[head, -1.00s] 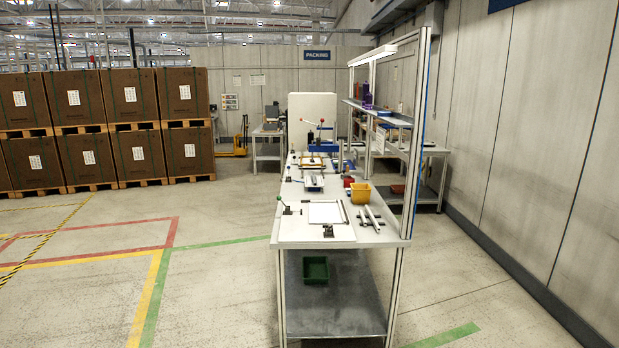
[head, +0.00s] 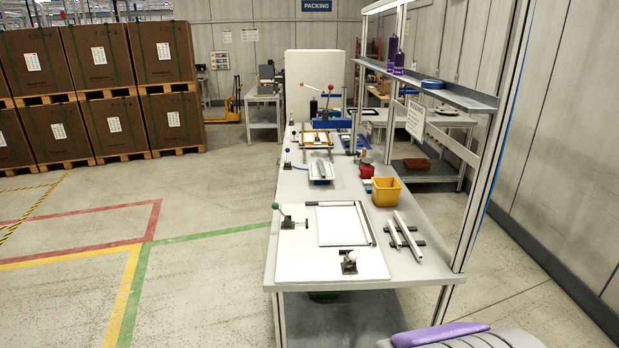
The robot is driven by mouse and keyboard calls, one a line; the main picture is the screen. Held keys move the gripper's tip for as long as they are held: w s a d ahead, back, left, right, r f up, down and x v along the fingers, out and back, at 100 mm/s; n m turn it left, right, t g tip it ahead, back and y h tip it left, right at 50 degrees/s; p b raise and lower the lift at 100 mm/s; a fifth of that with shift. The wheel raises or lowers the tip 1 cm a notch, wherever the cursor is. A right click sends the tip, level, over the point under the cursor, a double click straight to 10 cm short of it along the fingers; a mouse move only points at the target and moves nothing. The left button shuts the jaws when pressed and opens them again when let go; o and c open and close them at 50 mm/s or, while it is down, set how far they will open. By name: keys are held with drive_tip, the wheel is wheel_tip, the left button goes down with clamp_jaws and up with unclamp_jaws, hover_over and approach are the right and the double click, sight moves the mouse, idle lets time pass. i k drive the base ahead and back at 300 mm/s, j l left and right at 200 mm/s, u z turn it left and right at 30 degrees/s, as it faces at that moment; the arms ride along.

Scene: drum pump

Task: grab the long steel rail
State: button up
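Two light metal bars lie side by side on dark supports at the right of the near workbench top. The longer one, on the right, looks like the long steel rail (head: 409,236). The shorter bar (head: 393,233) lies just left of it. Both look free, with nothing on top of them. My gripper is not in view, so whether it is open or shut does not show.
The workbench (head: 425,277) carries a white board fixture (head: 292,262) left of the bars and a yellow bin (head: 385,191) behind them. An upright post (head: 486,150) rises at the bench's right edge. Floor left of the bench is clear.

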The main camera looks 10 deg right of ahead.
sight(321, 170)
drive_tip(key=i+j+z, duration=0.1)
drive_tip(key=i+z, duration=0.15)
drive_tip(key=i, duration=0.65)
drive_tip(key=k+j+z, duration=0.2)
drive_tip(key=j, duration=1.85)
drive_tip(key=i+j+z, duration=0.1)
drive_tip(key=i+j, duration=0.2)
drive_tip(key=i+j+z, duration=0.1)
drive_tip(key=i+j, duration=0.15)
drive_tip(key=j, duration=0.2)
drive_tip(key=i+j+z, duration=0.1)
drive_tip(key=i+j, duration=0.15)
drive_tip(key=j, duration=0.15)
drive_tip(key=i+j, duration=0.25)
drive_tip(key=j, duration=0.15)
drive_tip(key=i+j+z, duration=0.15)
drive_tip(key=j, duration=0.25)
drive_tip(key=i+j+z, duration=0.1)
drive_tip(key=i, duration=0.4)
drive_tip(key=i+j+z, duration=0.15)
drive_tip(key=i, duration=0.4)
drive_tip(key=i+j+z, duration=0.1)
drive_tip(key=i+j, duration=0.15)
drive_tip(key=i, duration=0.25)
drive_tip(key=i+l, duration=0.15)
drive_tip(key=i, duration=0.1)
